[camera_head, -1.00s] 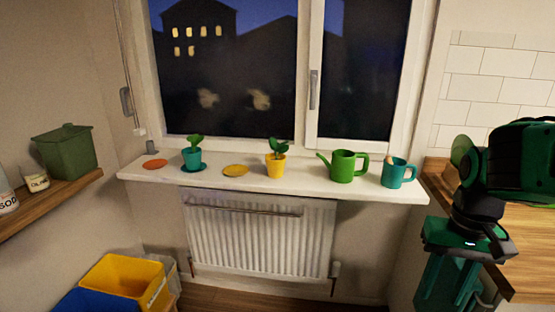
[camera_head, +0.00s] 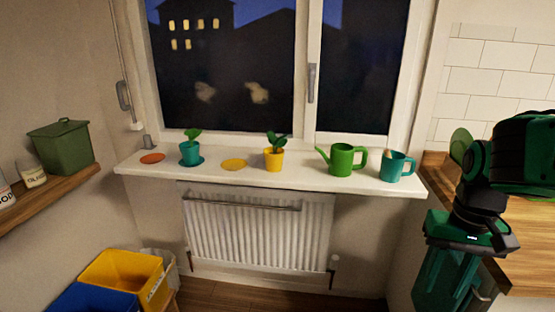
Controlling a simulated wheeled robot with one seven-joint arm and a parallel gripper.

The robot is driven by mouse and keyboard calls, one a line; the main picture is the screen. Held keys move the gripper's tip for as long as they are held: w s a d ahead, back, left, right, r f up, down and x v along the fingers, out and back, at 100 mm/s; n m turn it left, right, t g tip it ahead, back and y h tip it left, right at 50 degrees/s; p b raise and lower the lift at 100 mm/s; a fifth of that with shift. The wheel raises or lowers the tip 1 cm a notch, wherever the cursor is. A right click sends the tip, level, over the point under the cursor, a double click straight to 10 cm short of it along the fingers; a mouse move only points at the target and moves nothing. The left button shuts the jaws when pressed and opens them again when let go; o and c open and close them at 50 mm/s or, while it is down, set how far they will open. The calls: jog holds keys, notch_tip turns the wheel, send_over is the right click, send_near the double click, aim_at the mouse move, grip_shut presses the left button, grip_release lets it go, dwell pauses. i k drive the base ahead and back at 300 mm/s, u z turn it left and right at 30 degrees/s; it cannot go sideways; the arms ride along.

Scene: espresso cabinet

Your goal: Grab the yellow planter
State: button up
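The yellow planter (camera_head: 273,160) stands upright on the white windowsill (camera_head: 300,183), in front of the window's middle frame. A small green plant (camera_head: 276,142) grows from it. It sits directly on the sill, just right of a flat yellow saucer (camera_head: 233,165). My green and black arm shows at the right side, well away from the planter. I cannot make out the gripper's fingertips, and nothing touches the planter.
A teal planter (camera_head: 190,154) on a teal saucer and an orange saucer (camera_head: 152,157) stand to the left. A green watering can (camera_head: 342,160) and a teal mug (camera_head: 396,167) stand to the right. A radiator (camera_head: 258,232) is below. Yellow (camera_head: 125,277) and blue bins stand at lower left.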

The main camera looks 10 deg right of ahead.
aim_at(273, 156)
jog(key=z, duration=3)
jog(key=k, duration=0.85)
jog(key=u, duration=1.85)
jog(key=i, duration=0.5)
